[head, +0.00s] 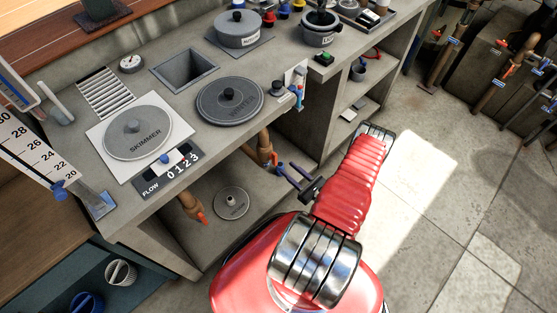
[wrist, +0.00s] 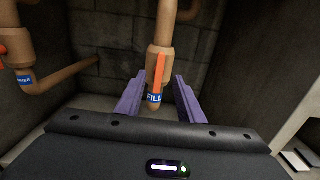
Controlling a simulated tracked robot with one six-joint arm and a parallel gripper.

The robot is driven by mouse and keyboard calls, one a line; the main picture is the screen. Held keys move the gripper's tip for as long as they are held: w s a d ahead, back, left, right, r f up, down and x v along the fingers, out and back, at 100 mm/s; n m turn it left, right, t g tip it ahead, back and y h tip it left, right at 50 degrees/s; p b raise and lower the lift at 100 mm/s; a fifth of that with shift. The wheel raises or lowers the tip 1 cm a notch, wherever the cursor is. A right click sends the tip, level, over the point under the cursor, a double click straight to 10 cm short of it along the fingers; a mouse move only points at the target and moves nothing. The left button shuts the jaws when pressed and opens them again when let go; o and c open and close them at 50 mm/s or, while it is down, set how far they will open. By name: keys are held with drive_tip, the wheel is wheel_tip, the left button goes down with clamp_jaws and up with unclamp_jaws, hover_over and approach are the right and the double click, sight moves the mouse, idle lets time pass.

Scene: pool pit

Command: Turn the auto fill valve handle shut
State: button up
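The auto fill valve is on a brown pipe with a blue label reading FILL (wrist: 154,98). Its orange handle (wrist: 160,72) lies in line with the pipe, roughly upright in the wrist view. My gripper (wrist: 160,84) is open, with one purple finger on each side of the valve. Gaps show beside the pipe, and I cannot tell how far the fingertips are from the handle in depth. In the head view my gripper (head: 286,166) is at the counter's open front, just right of the brown fill pipe (head: 264,150).
Another brown pipe with a red handle (head: 200,215) hangs to the left; it shows in the wrist view with a blue label (wrist: 25,80). The concrete counter (head: 235,133) overhangs the pipes. A grey round lid (head: 231,203) lies on the shelf below. Floor is clear to the right.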

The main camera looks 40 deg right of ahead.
sight(276, 159)
drive_tip(key=shift+w+a, duration=0.15)
drive_tip(key=shift+w, duration=3.75)
clamp_jaws()
